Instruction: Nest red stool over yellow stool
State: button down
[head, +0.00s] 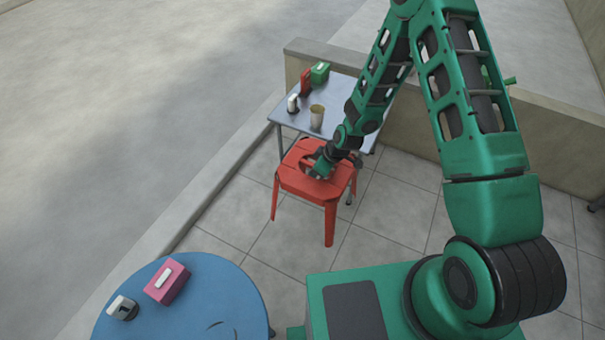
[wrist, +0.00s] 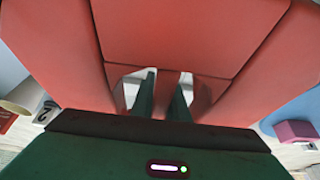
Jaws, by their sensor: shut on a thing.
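The red stool (head: 300,184) stands upright in front of the metal table in the head view. My gripper (head: 322,165) is at the top of its seat. In the wrist view the red seat (wrist: 180,35) fills most of the picture. My gripper (wrist: 166,92) has its fingers in the two seat openings, shut on the narrow red bar between them. I cannot tell whether the stool's legs touch the tiles. No yellow stool shows in either view.
A metal table (head: 341,92) behind the stool holds a beige cup (head: 317,117), a white container (head: 292,103), and red and green boxes. A low wall (head: 400,130) runs behind. A blue round table (head: 200,310) with a pink box (head: 167,283) is at front left.

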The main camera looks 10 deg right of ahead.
jog(key=s+d+r+m+t+h, duration=0.1)
jog(key=s+d+r+m+h, duration=0.1)
jog(key=d+m, duration=0.3)
jog(key=s+d+r+m+t+h, duration=0.1)
jog(key=d+m, duration=0.4)
jog(key=d, duration=0.6)
jog(key=shift+s+d+r+m+h, duration=0.4)
jog(key=shift+s+r+h, duration=0.05)
jog(key=shift+h, duration=0.05)
